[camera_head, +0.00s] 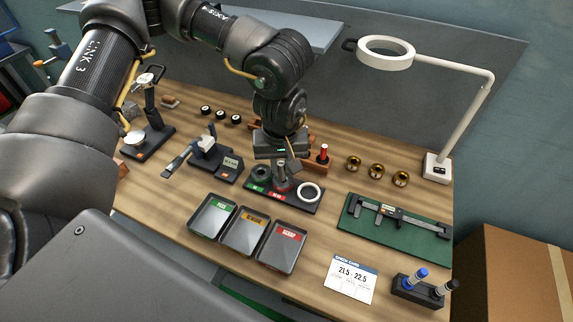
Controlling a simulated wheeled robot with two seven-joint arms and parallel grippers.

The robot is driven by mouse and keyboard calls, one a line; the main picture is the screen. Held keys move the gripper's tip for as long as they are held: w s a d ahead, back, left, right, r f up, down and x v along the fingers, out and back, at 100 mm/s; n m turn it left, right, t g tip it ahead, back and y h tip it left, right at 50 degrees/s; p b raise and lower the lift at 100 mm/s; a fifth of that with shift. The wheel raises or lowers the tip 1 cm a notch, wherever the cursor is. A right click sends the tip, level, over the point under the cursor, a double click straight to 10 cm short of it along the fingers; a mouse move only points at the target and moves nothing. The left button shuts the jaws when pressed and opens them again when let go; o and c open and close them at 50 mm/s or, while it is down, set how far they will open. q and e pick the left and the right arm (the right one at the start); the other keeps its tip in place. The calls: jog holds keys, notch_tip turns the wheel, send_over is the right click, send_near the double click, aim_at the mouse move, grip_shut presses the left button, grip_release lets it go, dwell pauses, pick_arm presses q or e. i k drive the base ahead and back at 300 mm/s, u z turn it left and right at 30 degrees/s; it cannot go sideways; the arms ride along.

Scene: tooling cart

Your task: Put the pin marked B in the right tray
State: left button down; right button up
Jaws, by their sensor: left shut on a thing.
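My left gripper (283,167) comes down from above over a black gauge board (318,206). It is shut on a small grey pin (281,172), mostly hidden by the fingers; no letter on it is readable. The pin is above or at the red-labelled middle of the board; I cannot tell if it touches. Three dark trays stand in front: green-labelled (211,219), yellow-labelled (244,234) and red-labelled (281,250), all empty. A red-topped pin (323,152) stands in a wooden rack (309,166) behind the gripper. My right gripper is not in view.
A micrometer stand (205,158) and dial gauge stand (150,138) are at left. Three brass rings (376,170), a caliper on a green mat (398,236), a lamp (436,168), a paper card (350,280) and a marker holder (417,292) are at right.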

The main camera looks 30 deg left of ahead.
aim_at(283, 248)
jog(key=k, duration=1.25)
jog(key=z, duration=0.05)
jog(key=i, duration=0.8)
jog(key=u, duration=0.65)
